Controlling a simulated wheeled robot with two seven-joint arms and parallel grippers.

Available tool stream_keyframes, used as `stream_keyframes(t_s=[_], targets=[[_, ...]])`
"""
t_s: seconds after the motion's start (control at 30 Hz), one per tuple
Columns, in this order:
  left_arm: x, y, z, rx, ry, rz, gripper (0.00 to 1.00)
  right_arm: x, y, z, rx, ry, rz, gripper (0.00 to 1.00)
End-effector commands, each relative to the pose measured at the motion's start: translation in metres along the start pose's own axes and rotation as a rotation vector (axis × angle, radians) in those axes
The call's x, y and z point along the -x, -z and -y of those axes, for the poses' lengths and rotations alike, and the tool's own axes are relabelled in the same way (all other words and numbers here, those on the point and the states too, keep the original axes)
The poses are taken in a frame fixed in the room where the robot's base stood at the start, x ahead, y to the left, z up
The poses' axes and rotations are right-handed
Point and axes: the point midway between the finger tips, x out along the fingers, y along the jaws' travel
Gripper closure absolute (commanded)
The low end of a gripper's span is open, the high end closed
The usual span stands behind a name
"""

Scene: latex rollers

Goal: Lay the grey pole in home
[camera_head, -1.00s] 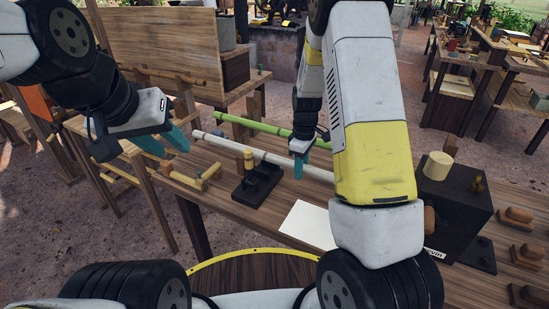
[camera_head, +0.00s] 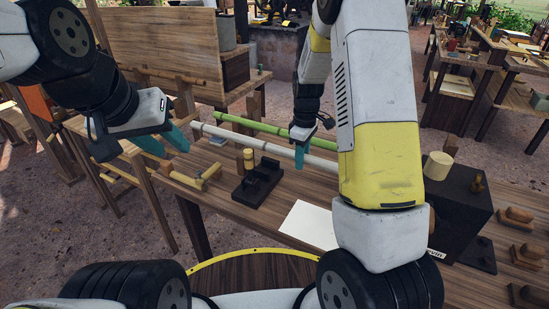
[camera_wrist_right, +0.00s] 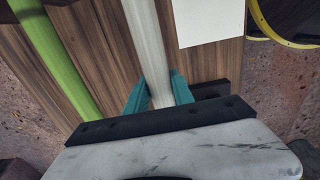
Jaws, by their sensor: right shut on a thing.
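The grey pole (camera_head: 258,145) lies slantwise across the head view, above the workbench and in front of the green pole (camera_head: 262,126). My right gripper (camera_head: 300,160) is shut on the grey pole toward its right part. In the right wrist view, the grey pole (camera_wrist_right: 147,45) runs between the two teal fingers of my right gripper (camera_wrist_right: 159,92), with the green pole (camera_wrist_right: 48,50) to its left. My right arm hides the pole's right end in the head view. My left gripper (camera_head: 176,150) is open and empty, left of the pole's left end. I cannot tell which place is home.
A black stand with a yellow peg (camera_head: 249,160) and a wooden piece (camera_head: 196,180) are on the workbench, in front of the pole. A white sheet (camera_head: 309,226) lies nearer me. A black box (camera_head: 462,208) stands at the right.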

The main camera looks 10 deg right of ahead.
Motion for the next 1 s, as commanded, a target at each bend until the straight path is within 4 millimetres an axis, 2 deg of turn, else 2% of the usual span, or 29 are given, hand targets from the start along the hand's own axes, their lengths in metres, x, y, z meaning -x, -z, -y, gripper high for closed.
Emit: stream_keyframes(t_s=[1.0], targets=[[0.0, 0.0, 0.0, 0.0, 0.0, 0.0, 0.64, 0.083, 0.0, 0.0, 0.0, -0.001, -0.001, 1.0]])
